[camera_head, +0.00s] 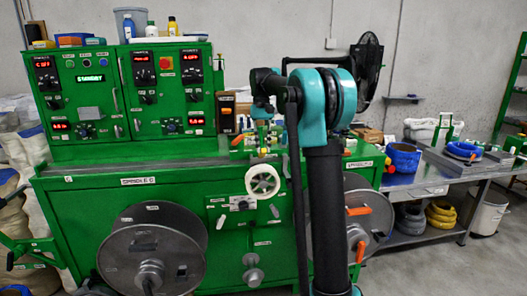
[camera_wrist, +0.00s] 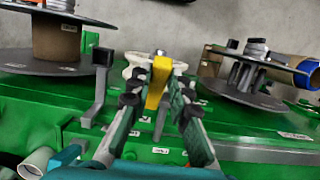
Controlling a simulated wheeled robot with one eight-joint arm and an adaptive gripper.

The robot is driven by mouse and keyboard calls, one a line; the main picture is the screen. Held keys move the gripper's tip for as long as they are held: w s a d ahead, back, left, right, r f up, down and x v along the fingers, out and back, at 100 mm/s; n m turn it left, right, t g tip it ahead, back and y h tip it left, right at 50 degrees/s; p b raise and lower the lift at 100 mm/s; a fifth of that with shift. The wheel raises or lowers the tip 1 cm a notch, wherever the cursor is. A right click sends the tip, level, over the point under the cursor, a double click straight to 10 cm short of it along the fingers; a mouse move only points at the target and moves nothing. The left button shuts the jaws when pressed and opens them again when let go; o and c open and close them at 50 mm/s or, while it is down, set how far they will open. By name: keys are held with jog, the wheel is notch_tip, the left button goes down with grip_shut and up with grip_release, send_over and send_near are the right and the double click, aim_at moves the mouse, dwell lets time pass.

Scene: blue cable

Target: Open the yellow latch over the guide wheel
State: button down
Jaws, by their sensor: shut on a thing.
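The yellow latch (camera_wrist: 158,82) stands between the two fingers of my gripper (camera_wrist: 156,90) in the wrist view. My gripper is shut on it, with one finger on each side. A pale, rounded guide wheel (camera_wrist: 136,60) shows just behind the latch and is partly hidden by it and the fingers. In the head view my gripper (camera_head: 263,108) hangs over the top of the green machine, left of my teal arm. The latch is too small to make out clearly there.
The green machine (camera_head: 110,190) carries control panels (camera_head: 125,90) at its upper left. A white handwheel (camera_head: 263,181) and a large grey reel (camera_head: 125,230) are on its front. In the wrist view, spools stand at left (camera_wrist: 55,40) and right (camera_wrist: 245,80). A grey post (camera_wrist: 97,90) rises left of my fingers.

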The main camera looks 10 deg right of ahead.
jog(key=shift+w+r+g, duration=0.45)
jog(key=shift+w+g, duration=0.3)
jog(key=shift+g, duration=0.35)
jog(key=c, duration=1.4)
grip_release()
jog(key=v, duration=0.7)
jog(key=shift+r, duration=0.2)
jog(key=shift+w, duration=0.15)
jog(key=shift+c, duration=0.5)
